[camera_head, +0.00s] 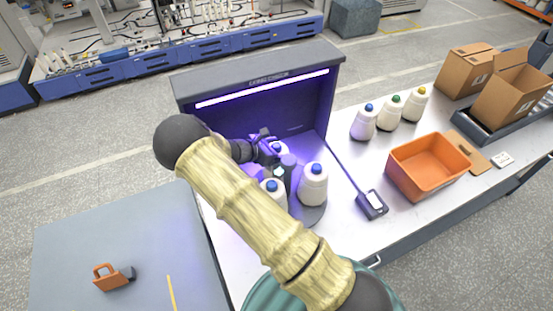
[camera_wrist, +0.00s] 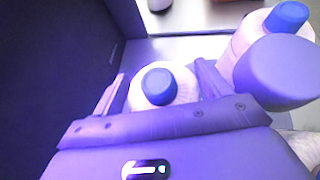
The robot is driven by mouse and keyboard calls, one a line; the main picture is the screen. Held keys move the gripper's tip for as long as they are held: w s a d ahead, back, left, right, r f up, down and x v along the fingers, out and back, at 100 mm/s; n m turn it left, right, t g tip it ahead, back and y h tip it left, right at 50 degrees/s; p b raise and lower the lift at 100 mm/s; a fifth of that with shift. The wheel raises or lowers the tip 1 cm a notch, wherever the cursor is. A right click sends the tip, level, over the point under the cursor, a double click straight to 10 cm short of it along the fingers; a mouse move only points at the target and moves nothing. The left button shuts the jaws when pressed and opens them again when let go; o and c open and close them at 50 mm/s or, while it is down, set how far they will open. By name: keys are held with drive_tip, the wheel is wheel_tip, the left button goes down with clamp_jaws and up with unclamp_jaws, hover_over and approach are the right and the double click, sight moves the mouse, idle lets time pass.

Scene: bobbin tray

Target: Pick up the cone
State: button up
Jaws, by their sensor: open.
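My gripper (camera_head: 268,148) is inside the lit booth, partly hidden by my arm in the head view. In the wrist view its two fingers (camera_wrist: 160,72) are open, one on each side of a white cone with a blue top (camera_wrist: 160,87). That cone (camera_head: 278,148) stands at the back of the round dark tray (camera_head: 314,216). I cannot tell whether the fingers touch it. Two more blue-topped white cones, a right one (camera_head: 313,188) and a front one (camera_head: 270,192), stand on the tray; the front one is partly hidden by my arm.
A rounded post (camera_head: 288,162) rises mid-tray, close to my right finger in the wrist view (camera_wrist: 278,70). Several cones, an orange bin (camera_head: 428,165) and a small device (camera_head: 372,204) stand right of the booth.

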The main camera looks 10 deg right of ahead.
drive_tip(key=shift+w+d+f, duration=0.15)
drive_tip(key=shift+d+f, duration=0.15)
drive_tip(key=shift+d, duration=0.15)
drive_tip(key=shift+c, duration=0.5)
drive_tip(key=c, duration=1.1)
